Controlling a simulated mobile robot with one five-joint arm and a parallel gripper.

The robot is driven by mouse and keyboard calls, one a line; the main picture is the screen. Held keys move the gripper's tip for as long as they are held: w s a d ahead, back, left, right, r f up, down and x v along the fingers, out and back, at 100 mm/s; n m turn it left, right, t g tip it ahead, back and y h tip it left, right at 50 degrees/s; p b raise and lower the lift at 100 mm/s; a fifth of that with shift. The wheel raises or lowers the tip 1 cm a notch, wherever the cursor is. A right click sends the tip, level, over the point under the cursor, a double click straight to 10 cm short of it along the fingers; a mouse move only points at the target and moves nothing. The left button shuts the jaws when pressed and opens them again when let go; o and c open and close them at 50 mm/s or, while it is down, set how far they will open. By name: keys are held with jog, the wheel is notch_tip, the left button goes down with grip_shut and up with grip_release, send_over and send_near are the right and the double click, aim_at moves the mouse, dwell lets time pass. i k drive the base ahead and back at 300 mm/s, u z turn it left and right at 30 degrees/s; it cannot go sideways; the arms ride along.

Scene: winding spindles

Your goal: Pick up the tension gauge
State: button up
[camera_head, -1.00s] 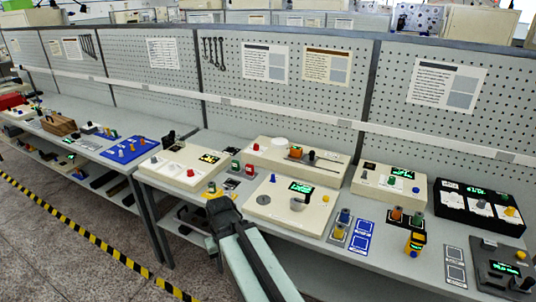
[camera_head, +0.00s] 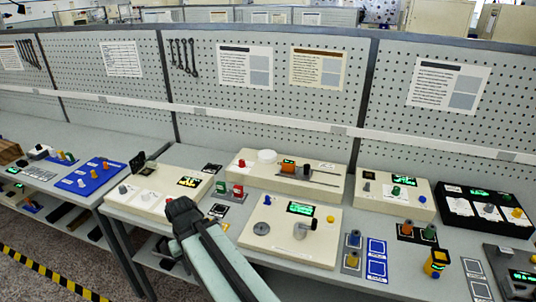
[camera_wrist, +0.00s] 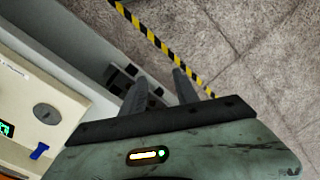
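A small yellow and black handheld device with a green display (camera_head: 437,262), which looks like the tension gauge, stands near the bench's front edge at the right in the head view. My gripper (camera_head: 182,208) is far to its left, over the front edge of the bench by the cream panels. In the wrist view my gripper's two dark fingers (camera_wrist: 158,78) are apart with nothing between them, pointing toward the floor. The gauge does not show clearly in the wrist view.
A pegboard wall backs the bench.

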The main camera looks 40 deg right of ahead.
aim_at(287, 165)
jog(key=i, duration=0.85)
jog(key=z, duration=0.05)
